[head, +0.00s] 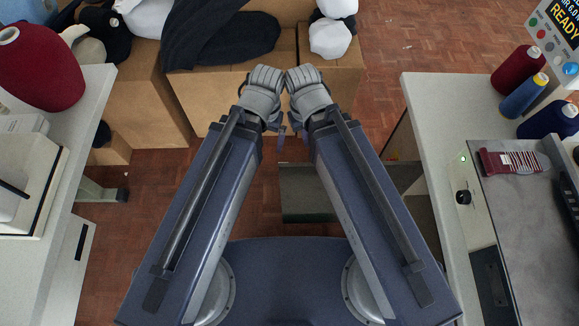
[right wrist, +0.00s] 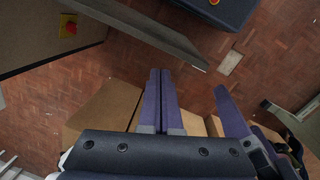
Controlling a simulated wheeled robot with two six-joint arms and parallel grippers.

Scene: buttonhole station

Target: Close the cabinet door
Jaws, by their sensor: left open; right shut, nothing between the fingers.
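The cabinet door (head: 306,191) is a dark grey-green panel. It stands open, sticking out from the right-hand bench into the floor space between my arms, and my right arm hides part of it. In the right wrist view the door (right wrist: 135,24) crosses the top as a slanting panel with a pale edge. My right gripper (right wrist: 160,71) is shut and empty, its purple fingers together, apart from the door. My left gripper (head: 281,141) is open and close beside the right one. One purple finger of it shows in the right wrist view. No handle is visible.
The right bench (head: 428,125) carries thread cones and a sock (head: 512,162). The left bench (head: 92,110) holds a red cone. Cardboard boxes (head: 225,95) with dark cloth stand ahead. A red button (right wrist: 69,29) is on a brown panel. Bare brick-patterned floor lies between.

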